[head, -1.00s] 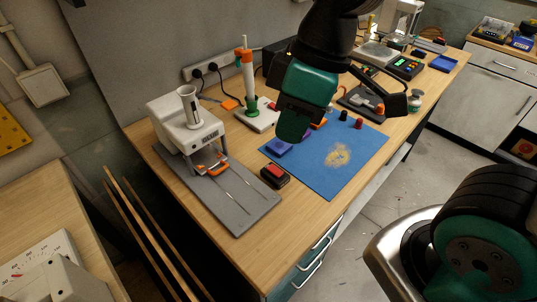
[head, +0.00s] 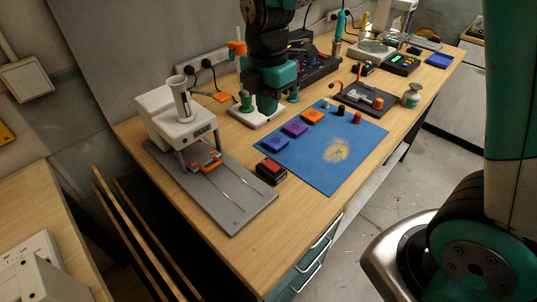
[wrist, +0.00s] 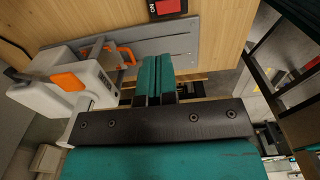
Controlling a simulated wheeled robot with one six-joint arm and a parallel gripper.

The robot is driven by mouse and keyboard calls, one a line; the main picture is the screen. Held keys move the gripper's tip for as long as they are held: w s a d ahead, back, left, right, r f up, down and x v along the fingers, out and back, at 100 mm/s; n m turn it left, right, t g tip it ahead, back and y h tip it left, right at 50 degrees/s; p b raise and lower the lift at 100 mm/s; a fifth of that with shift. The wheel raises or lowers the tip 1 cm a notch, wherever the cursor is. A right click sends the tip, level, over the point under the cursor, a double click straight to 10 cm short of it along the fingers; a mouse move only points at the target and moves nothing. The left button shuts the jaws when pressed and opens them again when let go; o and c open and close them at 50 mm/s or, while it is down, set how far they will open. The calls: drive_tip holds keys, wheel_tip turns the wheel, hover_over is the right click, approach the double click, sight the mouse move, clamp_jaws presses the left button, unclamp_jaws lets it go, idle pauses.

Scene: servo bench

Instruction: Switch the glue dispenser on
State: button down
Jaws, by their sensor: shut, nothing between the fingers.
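The glue dispenser (head: 180,115) is a white machine marked GLUE, with a grey cylinder on top. It stands at the left of the bench on a grey base plate (head: 232,212) with an orange clamp (head: 207,163). A small black switch box (head: 271,172) with a red top sits right of the plate. In the wrist view, the red-topped switch box (wrist: 165,8) is cut by the top edge and bears the word ON. My gripper (head: 267,108) is shut and empty, pointing down behind the blue mat, right of the dispenser. Its teal fingers meet in the wrist view (wrist: 157,72).
A blue mat (head: 318,172) holds blue, purple and orange blocks and small knobs. A white stand with a green-and-orange tool (head: 240,70) is close to my gripper. A power strip (head: 200,62) is on the wall. The bench front near the switch box is clear.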

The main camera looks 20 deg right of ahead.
sight(268, 162)
drive_tip(key=shift+f, duration=0.15)
wheel_tip(268, 162, down, 12)
drive_tip(key=shift+f+p, duration=0.25)
drive_tip(key=shift+p, duration=0.7)
drive_tip(key=shift+f, duration=0.65)
drive_tip(key=shift+f, duration=0.3)
drive_tip(key=shift+r, duration=0.15)
drive_tip(key=shift+s, duration=0.1)
